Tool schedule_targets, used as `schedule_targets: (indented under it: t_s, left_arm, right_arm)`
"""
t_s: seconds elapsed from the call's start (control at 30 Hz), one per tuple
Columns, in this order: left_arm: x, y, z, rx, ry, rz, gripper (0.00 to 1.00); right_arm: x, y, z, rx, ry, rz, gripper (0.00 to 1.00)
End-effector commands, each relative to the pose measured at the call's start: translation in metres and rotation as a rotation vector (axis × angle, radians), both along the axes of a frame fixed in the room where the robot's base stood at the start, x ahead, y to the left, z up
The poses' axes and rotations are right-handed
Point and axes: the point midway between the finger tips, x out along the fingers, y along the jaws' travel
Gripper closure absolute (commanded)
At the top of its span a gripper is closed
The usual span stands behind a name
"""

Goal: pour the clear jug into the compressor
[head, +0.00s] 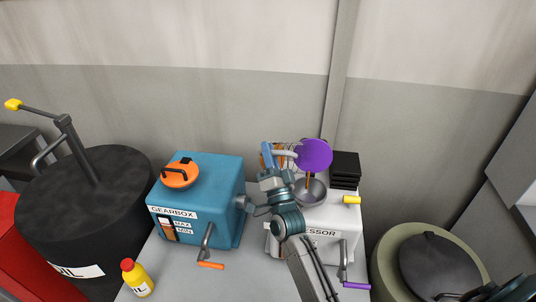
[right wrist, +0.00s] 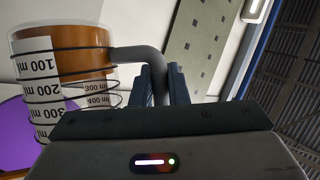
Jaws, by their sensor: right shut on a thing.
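The clear jug (right wrist: 85,55) has a white scale label, dark wire rings and orange-brown liquid inside. My right gripper (head: 268,160) is shut on its grey handle (right wrist: 145,60), which also shows in the head view (head: 285,153). In the head view the jug is above the compressor (head: 330,222), partly hidden by a purple disc (head: 314,154). A grey metal bowl or funnel (head: 310,192) sits on the compressor top beneath it. A short orange-brown streak shows between disc and bowl. My left gripper is not in view.
A blue gearbox (head: 225,190) with an orange lid (head: 180,174) stands left of the compressor. A yellow bottle (head: 138,279) is on the table at front. Black blocks (head: 345,169) sit on the compressor's back right. Dark (head: 85,205) and olive (head: 400,245) drums flank the table.

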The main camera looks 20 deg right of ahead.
Motion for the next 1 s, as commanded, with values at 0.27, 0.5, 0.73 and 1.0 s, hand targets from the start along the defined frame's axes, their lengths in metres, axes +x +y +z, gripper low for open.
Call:
schedule_targets:
  t_s: [0.27, 0.5, 0.73, 1.0]
  left_arm:
    - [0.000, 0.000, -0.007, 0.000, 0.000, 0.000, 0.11]
    - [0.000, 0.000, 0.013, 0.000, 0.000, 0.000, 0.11]
    - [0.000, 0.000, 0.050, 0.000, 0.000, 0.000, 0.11]
    - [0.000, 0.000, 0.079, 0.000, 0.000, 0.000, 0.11]
  right_arm:
    - [-0.002, -0.002, -0.001, 0.026, -0.029, 0.000, 1.00]
    - [-0.003, -0.003, 0.010, -0.012, 0.010, 0.000, 1.00]
    - [-0.003, -0.003, 0.019, -0.126, 0.132, 0.000, 1.00]
    - [-0.003, -0.003, 0.030, -0.312, 0.324, -0.001, 1.00]
